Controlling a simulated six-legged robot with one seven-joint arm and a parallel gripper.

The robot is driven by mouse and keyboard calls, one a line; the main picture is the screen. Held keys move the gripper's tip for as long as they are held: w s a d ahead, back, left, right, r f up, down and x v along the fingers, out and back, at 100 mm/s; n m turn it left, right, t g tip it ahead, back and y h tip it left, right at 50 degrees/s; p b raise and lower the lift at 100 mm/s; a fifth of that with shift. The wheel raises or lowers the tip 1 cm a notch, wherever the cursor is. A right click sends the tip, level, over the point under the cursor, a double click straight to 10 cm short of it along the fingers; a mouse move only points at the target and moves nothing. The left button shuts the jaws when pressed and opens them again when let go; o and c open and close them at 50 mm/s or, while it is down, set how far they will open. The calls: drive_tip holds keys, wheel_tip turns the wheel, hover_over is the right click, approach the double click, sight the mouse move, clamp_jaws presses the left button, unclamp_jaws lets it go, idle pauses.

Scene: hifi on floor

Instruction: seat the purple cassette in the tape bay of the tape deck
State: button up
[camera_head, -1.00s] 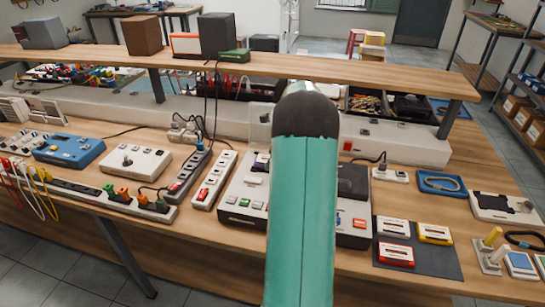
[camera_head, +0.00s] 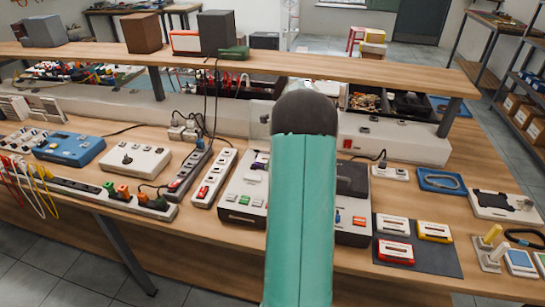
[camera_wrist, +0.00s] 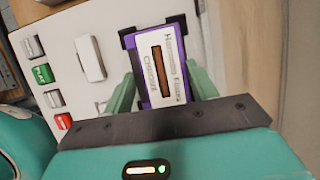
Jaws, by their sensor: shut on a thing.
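The purple cassette (camera_wrist: 144,41), with a white label, is between the two teal fingers of my gripper (camera_wrist: 160,83) in the wrist view. My gripper is shut on its sides. The cassette is over the dark-cornered tape bay (camera_wrist: 127,39) of the tape deck (camera_wrist: 70,62). Dark bay corners show at its far end; I cannot tell how deep it sits. In the head view the pale tape deck (camera_head: 237,184) stands on the bench. My teal arm covers its middle and hides my gripper.
A dark mat (camera_head: 441,261) with white, yellow and red cassettes lies right of the deck. A white power strip (camera_head: 216,176) lies close on its left. A raised wooden shelf (camera_head: 330,68) runs behind. Grey, green and red keys (camera_wrist: 42,74) sit left of the bay.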

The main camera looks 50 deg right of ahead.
drive_tip(key=o, duration=1.1)
drive_tip(key=shift+c, duration=0.2)
drive_tip(key=w+a+r+v, duration=0.1)
drive_tip(key=w+v, duration=0.1)
drive_tip(key=v, duration=1.7)
drive_tip(key=shift+d+r, duration=0.1)
drive_tip(key=shift+r, duration=0.05)
idle(0.4)
